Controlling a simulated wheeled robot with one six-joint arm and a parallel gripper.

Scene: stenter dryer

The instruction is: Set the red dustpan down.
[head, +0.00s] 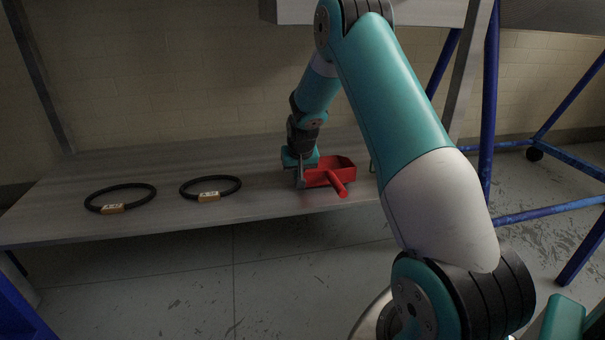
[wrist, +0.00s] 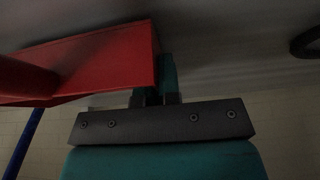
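The red dustpan (head: 337,170) is at the right part of the grey shelf (head: 250,205), its handle pointing toward the front edge. It is on or just above the shelf; I cannot tell if it touches. My gripper (head: 301,178) reaches down at the pan's left side. In the wrist view the dustpan (wrist: 90,65) fills the left. My gripper (wrist: 161,78) has its fingers close together at the pan's side wall, one finger showing just right of it and the other hidden behind the red wall. It appears shut on that wall.
Two black rings with tan labels lie on the shelf left of the dustpan, a nearer-left ring (head: 122,187) and a middle ring (head: 211,177). Bare shelf lies between the middle ring and my gripper. A blue frame (head: 490,110) stands to the right.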

